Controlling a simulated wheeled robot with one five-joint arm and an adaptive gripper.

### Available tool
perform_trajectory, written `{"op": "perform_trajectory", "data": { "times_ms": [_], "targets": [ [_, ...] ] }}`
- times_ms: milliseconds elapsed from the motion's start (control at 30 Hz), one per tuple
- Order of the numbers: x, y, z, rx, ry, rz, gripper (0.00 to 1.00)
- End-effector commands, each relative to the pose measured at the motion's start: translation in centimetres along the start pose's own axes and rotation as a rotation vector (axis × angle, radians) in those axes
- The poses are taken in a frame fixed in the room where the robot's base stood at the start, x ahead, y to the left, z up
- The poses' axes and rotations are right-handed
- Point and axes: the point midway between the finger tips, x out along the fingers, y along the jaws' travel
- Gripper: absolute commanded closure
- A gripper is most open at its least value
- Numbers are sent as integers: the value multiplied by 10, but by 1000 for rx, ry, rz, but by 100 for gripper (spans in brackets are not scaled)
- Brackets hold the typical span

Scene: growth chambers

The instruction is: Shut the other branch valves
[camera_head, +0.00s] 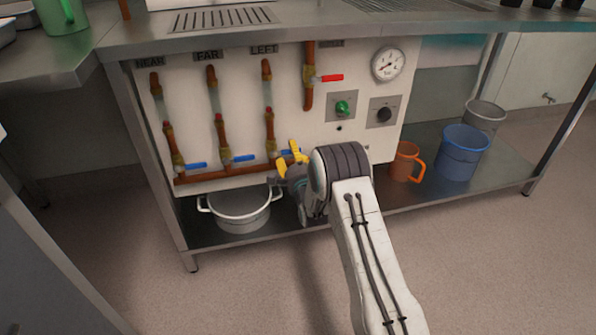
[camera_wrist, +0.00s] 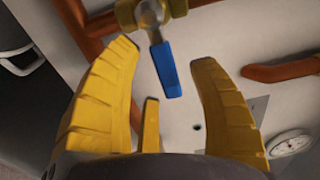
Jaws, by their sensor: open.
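Three branch valves with blue lever handles sit low on the white panel, under labels NEAR, FAR and LEFT. The NEAR handle (camera_head: 196,165) and the FAR handle (camera_head: 243,158) point right, across their upright pipes. The LEFT handle (camera_head: 287,152) also points right and is partly hidden by my gripper (camera_head: 289,160). In the wrist view, this blue handle (camera_wrist: 166,71) extends from its brass valve body (camera_wrist: 150,12) between my open yellow fingers. A gap shows on each side, with no clear contact. A red lever (camera_head: 331,78) on the fourth pipe also points right.
A white pot (camera_head: 240,222) stands on the lower shelf below the valves. An orange jug (camera_head: 404,162), a blue bucket (camera_head: 461,151) and a grey bucket (camera_head: 485,116) stand to the right. A gauge (camera_head: 388,64) is on the panel. The front floor is clear.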

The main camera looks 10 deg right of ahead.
Motion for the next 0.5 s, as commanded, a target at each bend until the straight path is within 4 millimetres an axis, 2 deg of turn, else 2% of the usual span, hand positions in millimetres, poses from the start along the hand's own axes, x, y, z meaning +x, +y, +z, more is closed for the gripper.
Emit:
{"op": "perform_trajectory", "data": {
  "times_ms": [500],
  "targets": [
    [-72, 0, 0, 0, -1, 1, 46]
  ]
}}
